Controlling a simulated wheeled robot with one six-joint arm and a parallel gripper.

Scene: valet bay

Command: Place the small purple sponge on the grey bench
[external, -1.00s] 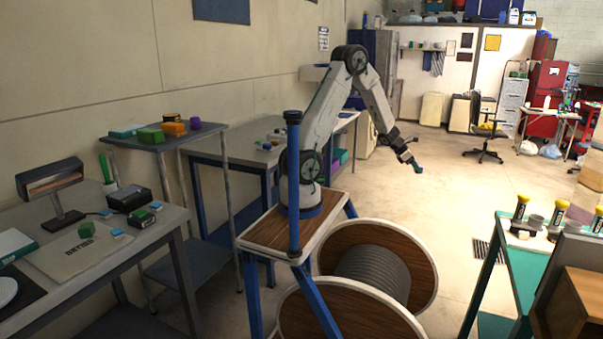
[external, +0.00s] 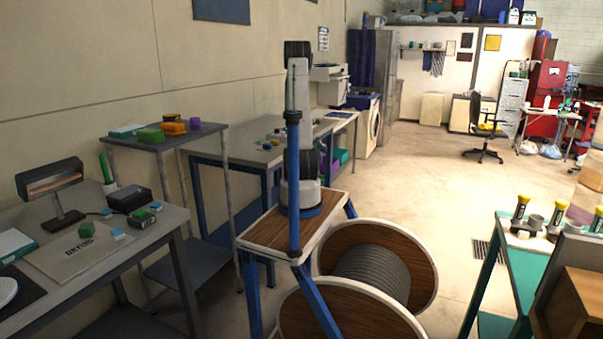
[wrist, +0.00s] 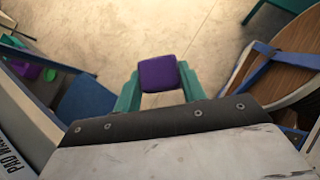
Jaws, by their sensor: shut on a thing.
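In the wrist view a small purple sponge (wrist: 158,73) sits between the teal fingers of my gripper (wrist: 158,90), which is shut on it. Bare floor shows beneath it, so it is held in the air. In the external view my gripper and the sponge are hidden behind my arm. A long bench with a grey top (external: 243,148) stands along the wall to the left of my arm. Another grey-topped bench (external: 160,238) stands at front left. I cannot tell which one is the grey bench.
A tall narrow table (external: 165,142) holds green and orange blocks and another purple block (external: 195,123). A lamp (external: 50,180) and small boxes stand on the front left bench. A wooden cable reel (external: 410,262) stands at my right. The floor beyond is open.

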